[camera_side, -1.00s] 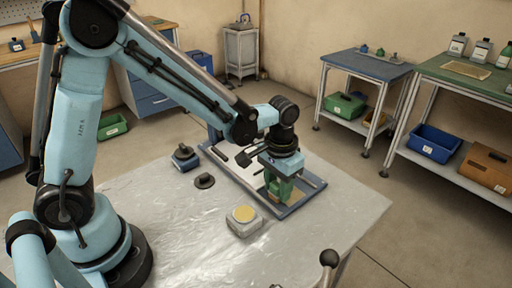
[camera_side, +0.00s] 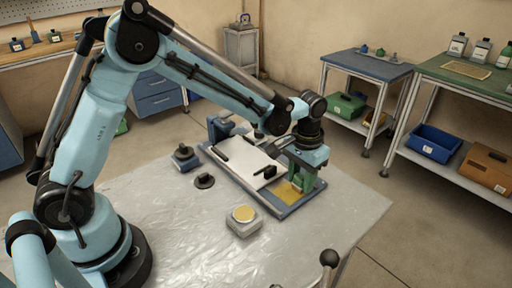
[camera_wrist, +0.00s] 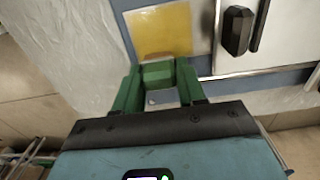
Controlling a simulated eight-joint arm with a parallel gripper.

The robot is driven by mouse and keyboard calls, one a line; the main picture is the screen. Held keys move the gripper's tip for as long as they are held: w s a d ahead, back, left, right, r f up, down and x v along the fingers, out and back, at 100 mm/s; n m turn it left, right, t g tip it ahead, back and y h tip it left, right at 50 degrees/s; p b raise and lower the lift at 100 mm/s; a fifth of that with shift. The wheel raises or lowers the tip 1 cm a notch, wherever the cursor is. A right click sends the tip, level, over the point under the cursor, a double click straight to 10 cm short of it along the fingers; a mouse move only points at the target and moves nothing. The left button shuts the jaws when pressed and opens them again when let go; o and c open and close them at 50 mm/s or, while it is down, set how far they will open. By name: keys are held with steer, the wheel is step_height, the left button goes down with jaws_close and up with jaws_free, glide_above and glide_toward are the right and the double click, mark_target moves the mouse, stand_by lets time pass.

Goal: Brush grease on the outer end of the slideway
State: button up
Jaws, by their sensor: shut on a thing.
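The slideway unit has a blue base (camera_side: 291,209) with a white plate (camera_side: 237,160) and dark knobs. A yellow patch (camera_side: 286,194), which looks like grease, covers its near end; it also shows at the top of the wrist view (camera_wrist: 160,30). My gripper (camera_side: 306,184) is over the right edge of that end, pointing down. In the wrist view its green fingers (camera_wrist: 158,78) are shut on a green block (camera_wrist: 157,74), apparently the brush's handle. A grey tub (camera_side: 243,225) with yellow contents stands in front.
A black knobbed block (camera_side: 185,158) and a dark round piece (camera_side: 204,181) lie left of the unit. A black ball-topped lever (camera_side: 329,259) rises at the table's front. The silvery table sheet (camera_side: 180,235) is clear at front left.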

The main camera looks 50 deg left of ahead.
mark_target(282, 201)
steer(key=shift+s, duration=3.2)
step_height(282, 201, up, 8)
steer(key=shift+w+r, duration=0.1)
